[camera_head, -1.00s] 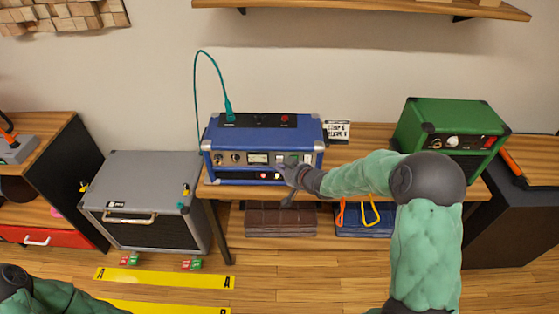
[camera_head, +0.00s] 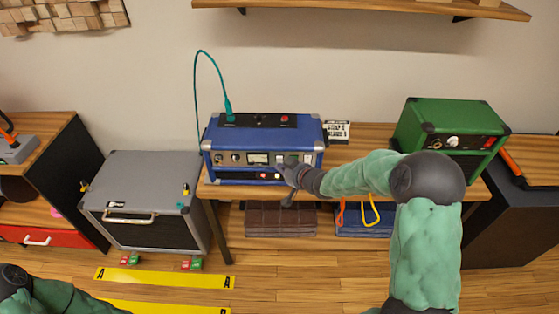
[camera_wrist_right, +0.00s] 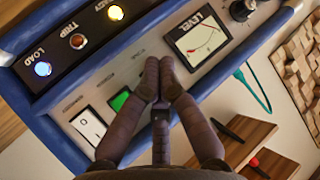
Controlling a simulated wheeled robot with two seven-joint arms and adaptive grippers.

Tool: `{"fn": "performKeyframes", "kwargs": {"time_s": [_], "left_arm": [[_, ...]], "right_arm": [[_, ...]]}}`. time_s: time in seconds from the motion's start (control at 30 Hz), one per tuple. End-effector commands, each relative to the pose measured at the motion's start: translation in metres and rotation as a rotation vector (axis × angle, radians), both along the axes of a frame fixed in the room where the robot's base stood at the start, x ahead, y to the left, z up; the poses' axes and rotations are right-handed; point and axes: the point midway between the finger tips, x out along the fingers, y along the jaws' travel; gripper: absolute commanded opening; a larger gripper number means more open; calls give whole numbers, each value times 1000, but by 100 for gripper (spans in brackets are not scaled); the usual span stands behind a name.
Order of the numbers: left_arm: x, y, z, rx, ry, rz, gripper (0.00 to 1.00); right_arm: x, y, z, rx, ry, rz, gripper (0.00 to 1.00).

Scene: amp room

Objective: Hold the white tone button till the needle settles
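The blue amp (camera_head: 262,135) stands on the wooden bench with its panel facing me. Its LEVEL meter (camera_head: 258,158) also shows in the right wrist view (camera_wrist_right: 198,38), with a pale face and a red mark; I cannot read the needle surely. My right gripper (camera_head: 287,168) is at the panel, its fingers together and empty in the right wrist view (camera_wrist_right: 160,65). The fingertips lie between the meter and a green switch (camera_wrist_right: 120,99). A white switch (camera_wrist_right: 88,126) is farther left. A white tone button is not identifiable; the fingers cover part of the panel. My left gripper is not in view.
A green amp (camera_head: 452,125) stands to the right, a grey cabinet (camera_head: 150,175) to the left. A teal cable (camera_head: 198,90) rises from the blue amp.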

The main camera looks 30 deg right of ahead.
Motion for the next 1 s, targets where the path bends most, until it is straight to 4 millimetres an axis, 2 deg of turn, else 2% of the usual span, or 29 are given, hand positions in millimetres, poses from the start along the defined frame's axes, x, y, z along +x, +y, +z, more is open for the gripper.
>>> {"fn": "performKeyframes", "kwargs": {"time_s": [1.0], "left_arm": [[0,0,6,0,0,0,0]], "right_arm": [[10,-6,1,0,-1,0,0]]}}
